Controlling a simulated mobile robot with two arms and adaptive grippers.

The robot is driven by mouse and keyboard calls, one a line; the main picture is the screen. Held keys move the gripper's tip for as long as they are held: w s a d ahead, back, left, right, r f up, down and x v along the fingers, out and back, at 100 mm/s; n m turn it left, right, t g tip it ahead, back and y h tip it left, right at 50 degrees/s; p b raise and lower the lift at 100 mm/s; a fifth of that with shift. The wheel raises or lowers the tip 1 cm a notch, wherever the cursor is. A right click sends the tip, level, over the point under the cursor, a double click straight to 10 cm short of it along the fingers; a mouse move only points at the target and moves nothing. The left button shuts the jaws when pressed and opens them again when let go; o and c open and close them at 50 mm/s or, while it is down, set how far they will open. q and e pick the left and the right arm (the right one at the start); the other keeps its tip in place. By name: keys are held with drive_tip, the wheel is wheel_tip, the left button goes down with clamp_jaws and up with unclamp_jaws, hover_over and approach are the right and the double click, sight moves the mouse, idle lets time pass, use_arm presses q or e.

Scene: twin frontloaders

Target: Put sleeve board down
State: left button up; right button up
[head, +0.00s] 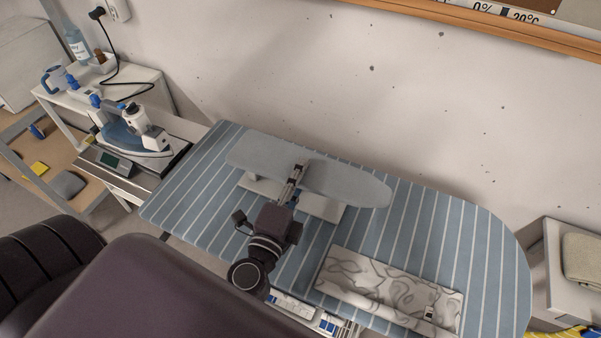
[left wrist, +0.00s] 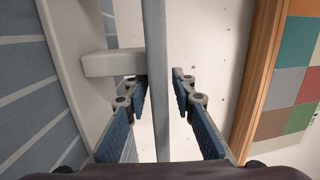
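The sleeve board (head: 345,183) is a small grey padded board with a rounded right end and a pale base. It stands level on the striped ironing board (head: 205,185), as far as I can tell. My left gripper (head: 297,172) is at its near long edge. In the left wrist view the sleeve board (left wrist: 155,40) runs as a thin grey strip between the fingers of my left gripper (left wrist: 161,88). The fingers are apart, with a clear gap on the right side of the strip. My right gripper is not in view.
A folded patterned cloth (head: 385,285) lies at the front right of the ironing board. An iron (head: 135,135) stands on its rest at the left, beside a white shelf (head: 145,78). The wall is close behind. The ironing board's right end is clear.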

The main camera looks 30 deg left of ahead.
use_arm(q)
drive_tip(key=shift+o, duration=0.2)
drive_tip(key=shift+s+r, duration=0.1)
drive_tip(key=s+b, duration=0.2)
drive_tip(key=s, duration=0.1)
drive_tip(key=s+d+b, duration=0.1)
drive_tip(key=s+b, duration=0.1)
drive_tip(key=s, duration=0.2)
drive_tip(key=s+b, duration=0.2)
drive_tip(key=s, duration=0.1)
drive_tip(key=shift+s+d, duration=0.25)
drive_tip(key=shift+s, duration=0.05)
drive_tip(key=shift+s+r, duration=0.1)
drive_tip(key=shift+s, duration=0.5)
